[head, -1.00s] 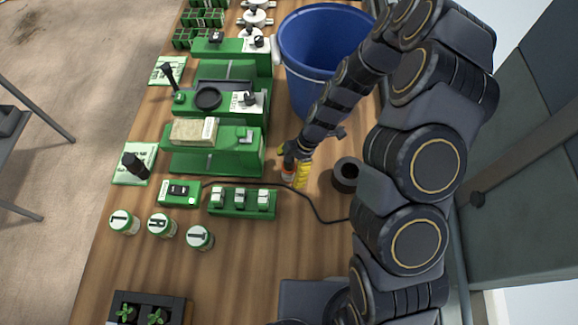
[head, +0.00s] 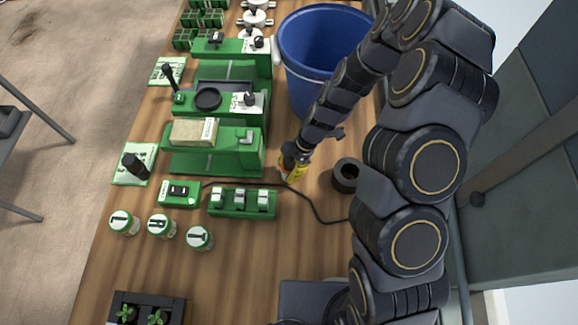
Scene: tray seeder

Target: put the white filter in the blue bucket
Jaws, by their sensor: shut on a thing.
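The blue bucket (head: 312,60) stands upright and open at the top back right of the table, and the part of its interior that shows looks empty. My gripper (head: 291,172), with yellow fingers, is low near the table, in front of the bucket and just right of the green machines. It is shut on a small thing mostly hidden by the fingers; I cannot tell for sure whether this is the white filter. Several white round parts with dark knobs, one of them a white disc (head: 256,18), stand left of the bucket.
Green machines (head: 215,150) line the left of the gripper. A green switch block (head: 242,203) and a black cable lie in front. A dark cup (head: 346,175) stands to the right. Several labelled jars (head: 161,226) and a seedling tray (head: 130,298) are at the front left.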

